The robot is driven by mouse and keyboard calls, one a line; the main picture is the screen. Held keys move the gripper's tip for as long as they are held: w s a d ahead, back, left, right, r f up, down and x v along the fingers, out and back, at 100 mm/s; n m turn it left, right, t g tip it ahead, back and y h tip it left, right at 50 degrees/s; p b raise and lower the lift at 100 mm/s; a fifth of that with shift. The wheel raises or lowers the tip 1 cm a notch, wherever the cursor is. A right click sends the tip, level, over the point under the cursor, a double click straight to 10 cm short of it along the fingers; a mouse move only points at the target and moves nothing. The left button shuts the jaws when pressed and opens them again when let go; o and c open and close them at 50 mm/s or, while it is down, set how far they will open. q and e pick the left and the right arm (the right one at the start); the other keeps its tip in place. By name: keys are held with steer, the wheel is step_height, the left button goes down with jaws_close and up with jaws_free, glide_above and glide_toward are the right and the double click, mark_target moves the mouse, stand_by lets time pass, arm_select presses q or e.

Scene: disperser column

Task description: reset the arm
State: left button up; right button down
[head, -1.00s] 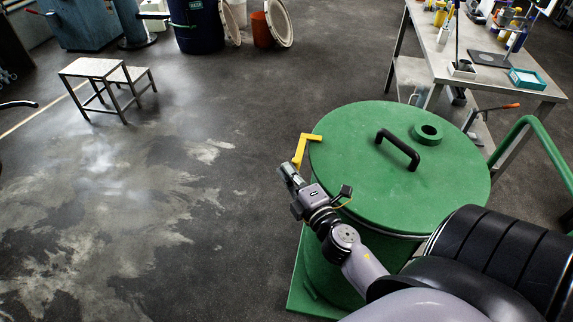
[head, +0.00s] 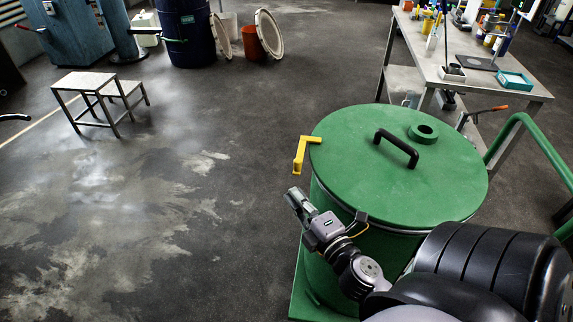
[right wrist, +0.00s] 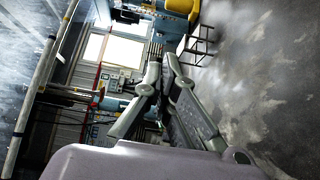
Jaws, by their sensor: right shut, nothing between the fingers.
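My right arm comes in from the lower right of the head view. Its gripper (head: 293,197) is in front of the left side of the green drum (head: 345,240), below the yellow lever (head: 303,160) at the lid's edge, and apart from that lever. In the right wrist view the gripper's fingers (right wrist: 166,57) are shut with nothing between them. My left gripper is not in view.
The green lid (head: 350,165) has a black handle (head: 396,148) and a round port (head: 423,132). A workbench (head: 460,75) with bottles stands at the upper right. A step stool (head: 85,83) stands at the upper left. The floor between is clear.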

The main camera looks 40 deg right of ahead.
steer(key=s+a+f+m+g+y, duration=0.1)
steer(key=s+a+f+m+g, duration=0.15)
steer(key=f, duration=0.95)
steer(key=s+a+f+m+g, duration=0.1)
steer(key=s+f+m+g, duration=0.15)
steer(key=f, duration=0.95)
steer(key=s+a+f+m+g+y, duration=0.1)
steer(key=s+a+f+m+g, duration=0.15)
steer(key=f, duration=0.95)
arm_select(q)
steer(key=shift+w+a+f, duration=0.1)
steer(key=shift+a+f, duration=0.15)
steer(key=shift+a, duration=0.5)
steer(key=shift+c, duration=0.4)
arm_select(e)
steer(key=s+a+f+m+g, duration=0.1)
steer(key=s+f+m+g, duration=0.2)
steer(key=s+f, duration=0.7)
steer(key=s+a+f+m+g, duration=0.2)
steer(key=s+f+g, duration=0.4)
steer(key=s, duration=0.8)
step_height(320, 180, down, 4)
steer(key=shift+s+a+r+m+y, duration=0.1)
steer(key=shift+s+a+m+y, duration=0.1)
steer(key=shift+s+m+y, duration=0.3)
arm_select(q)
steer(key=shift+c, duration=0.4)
arm_select(e)
steer(key=shift+w, duration=0.1)
